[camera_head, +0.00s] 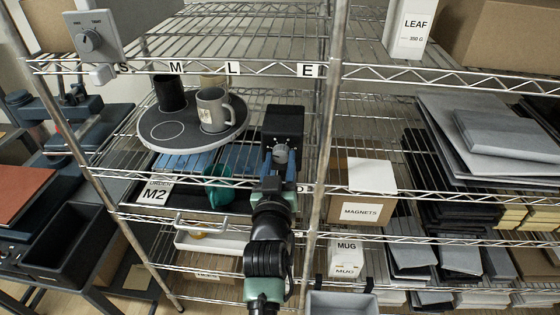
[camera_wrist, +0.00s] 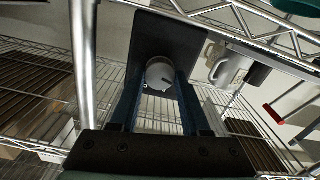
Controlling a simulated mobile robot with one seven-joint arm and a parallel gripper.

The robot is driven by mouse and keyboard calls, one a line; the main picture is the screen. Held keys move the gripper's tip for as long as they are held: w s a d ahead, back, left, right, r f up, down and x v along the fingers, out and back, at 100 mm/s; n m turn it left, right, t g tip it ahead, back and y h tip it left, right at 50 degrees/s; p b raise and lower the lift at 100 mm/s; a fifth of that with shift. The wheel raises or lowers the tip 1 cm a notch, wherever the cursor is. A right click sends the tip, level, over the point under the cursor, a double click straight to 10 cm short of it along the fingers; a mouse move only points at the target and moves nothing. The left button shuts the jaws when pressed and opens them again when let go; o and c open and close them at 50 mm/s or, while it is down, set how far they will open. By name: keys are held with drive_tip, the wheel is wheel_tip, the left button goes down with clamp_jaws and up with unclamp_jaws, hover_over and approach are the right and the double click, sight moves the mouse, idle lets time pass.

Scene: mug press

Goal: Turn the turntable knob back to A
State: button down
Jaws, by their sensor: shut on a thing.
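A round grey knob (camera_head: 281,150) sticks out of the front of a black box (camera_head: 285,122) on the shelf, right of the turntable. My gripper (camera_head: 280,160) is shut on this knob, with a blue finger on each side. In the wrist view the knob (camera_wrist: 160,73) shows between the fingers (camera_wrist: 160,86), with a dark mark on its face. No letter A is readable, so I cannot tell its setting. The round turntable (camera_head: 163,132) bears a grey mug (camera_head: 212,110), a black mug (camera_head: 169,94) and a tan one behind.
A grey box with a dial (camera_head: 92,40) is fixed at the rack's upper left. A rack post (camera_head: 327,130) stands close right of my arm. A green cup (camera_head: 217,187) and the M2 sign (camera_head: 154,192) are below the turntable. A magnets box (camera_head: 361,211) is to the right.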

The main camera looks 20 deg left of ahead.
idle(0.6)
drive_tip(key=shift+c, duration=1.9)
unclamp_jaws()
drive_tip(key=b+v, duration=0.1)
drive_tip(key=v, duration=1.2)
